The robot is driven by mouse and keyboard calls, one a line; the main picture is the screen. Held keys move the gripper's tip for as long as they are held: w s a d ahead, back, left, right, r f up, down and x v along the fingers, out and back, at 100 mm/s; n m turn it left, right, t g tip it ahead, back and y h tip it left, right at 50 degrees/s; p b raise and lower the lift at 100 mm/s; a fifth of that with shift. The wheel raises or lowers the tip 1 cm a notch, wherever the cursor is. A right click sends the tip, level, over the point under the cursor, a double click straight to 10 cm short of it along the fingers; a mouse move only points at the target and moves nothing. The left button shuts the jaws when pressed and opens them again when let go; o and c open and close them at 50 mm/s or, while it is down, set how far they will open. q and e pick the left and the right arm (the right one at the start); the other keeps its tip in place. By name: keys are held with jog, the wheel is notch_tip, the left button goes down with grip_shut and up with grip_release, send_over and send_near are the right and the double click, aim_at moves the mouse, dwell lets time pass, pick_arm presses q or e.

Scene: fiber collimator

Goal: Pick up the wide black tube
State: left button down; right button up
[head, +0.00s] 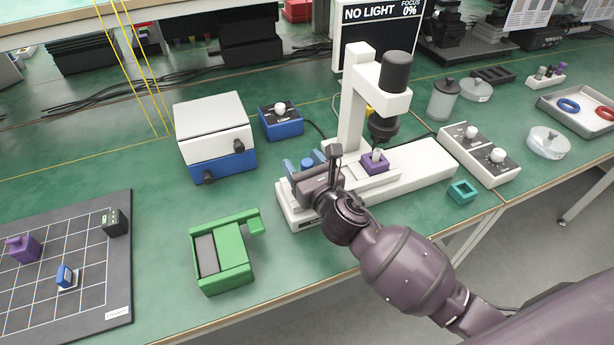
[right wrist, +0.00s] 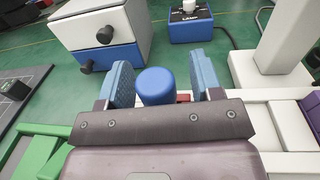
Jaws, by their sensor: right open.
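A wide black tube (head: 397,72) stands upright at the top of the white microscope-like stand (head: 352,100). A second dark, narrower part (head: 383,128) hangs under the same arm. My right gripper (head: 305,166) is at the left end of the stand's white base, well below and left of the wide tube. The wide tube is outside the wrist view. My left gripper is not in view.
A white and blue box (head: 215,135) and a blue lamp box (head: 281,121) stand behind and left. A green holder (head: 222,255) is at the front left. A purple block (head: 375,163) sits on the stand's base. A knob panel (head: 480,150) lies to the right.

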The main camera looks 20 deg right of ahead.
jog(key=c, duration=1)
